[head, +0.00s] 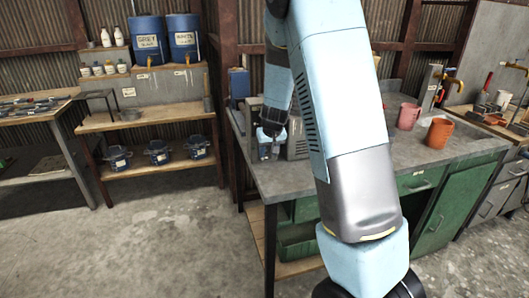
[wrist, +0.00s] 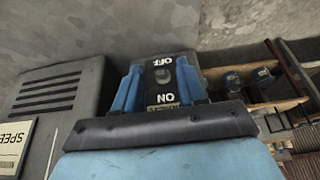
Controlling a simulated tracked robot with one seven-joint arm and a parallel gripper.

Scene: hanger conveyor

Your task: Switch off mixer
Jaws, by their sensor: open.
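The mixer's grey housing with vent slots (wrist: 60,95) fills the left of the wrist view, with a partly cut-off SPEED label on it. A dark switch plate marked OFF and ON, with a grey knob (wrist: 162,76), shows between my fingers; its lettering is upside down. OFF is at the top of that view and ON at the bottom. I cannot tell which way the knob is set. My gripper (head: 269,150) is open over the left end of the grey workbench (head: 300,180), its blue fingers on either side of the switch. Contact cannot be told. My arm hides much of the mixer in the head view.
A wooden shelf (head: 140,121) with blue drums (head: 148,42) and several blue pots (head: 158,153) stands at the left. The concrete floor (head: 160,240) is clear.

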